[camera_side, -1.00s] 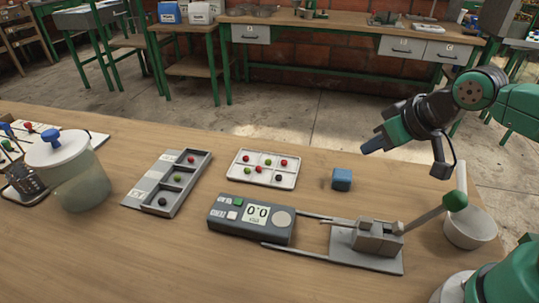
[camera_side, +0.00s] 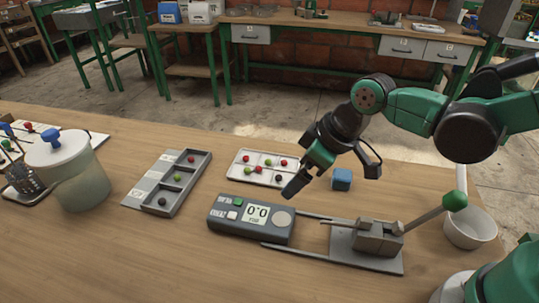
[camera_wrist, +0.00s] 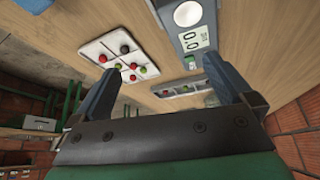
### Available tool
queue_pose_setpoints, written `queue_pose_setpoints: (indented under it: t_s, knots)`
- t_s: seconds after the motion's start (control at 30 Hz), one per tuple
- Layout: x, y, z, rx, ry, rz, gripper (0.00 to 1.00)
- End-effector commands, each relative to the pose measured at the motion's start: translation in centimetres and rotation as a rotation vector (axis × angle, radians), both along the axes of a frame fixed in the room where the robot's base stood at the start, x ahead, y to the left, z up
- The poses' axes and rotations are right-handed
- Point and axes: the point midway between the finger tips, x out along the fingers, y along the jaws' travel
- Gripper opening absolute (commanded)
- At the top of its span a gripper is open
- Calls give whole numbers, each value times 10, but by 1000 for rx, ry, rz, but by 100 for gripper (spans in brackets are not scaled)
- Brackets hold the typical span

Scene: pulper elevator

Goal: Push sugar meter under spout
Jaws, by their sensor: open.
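The sugar meter (camera_side: 225,222) is a dark grey box with a display reading 0.0, a green button and a round pale disc. It sits at the left end of two rails (camera_side: 310,255) and also shows at the top of the wrist view (camera_wrist: 193,42).
A white tray of coloured berries (camera_side: 240,172) and a blue cube (camera_side: 342,180) lie behind the meter. A grey sorting tray (camera_side: 183,205) and a lidded jar (camera_side: 78,185) stand left. A white cup (camera_side: 470,232) stands right of the press. The table front is clear.

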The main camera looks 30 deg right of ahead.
Motion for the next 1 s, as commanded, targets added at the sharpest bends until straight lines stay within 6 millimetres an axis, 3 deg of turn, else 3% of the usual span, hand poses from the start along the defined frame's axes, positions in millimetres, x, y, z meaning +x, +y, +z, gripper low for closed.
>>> queue_pose_setpoints:
  t_s: [0.1, 0.3, 0.8, 1.0]
  knots:
    - [3, 23, -16, -10, 27, 111, 100]
    - [3, 44, -33, -21, 52, 219, 100]
    - [3, 48, -38, -22, 57, 241, 100]
    - [7, 53, -51, -22, 57, 242, 100]
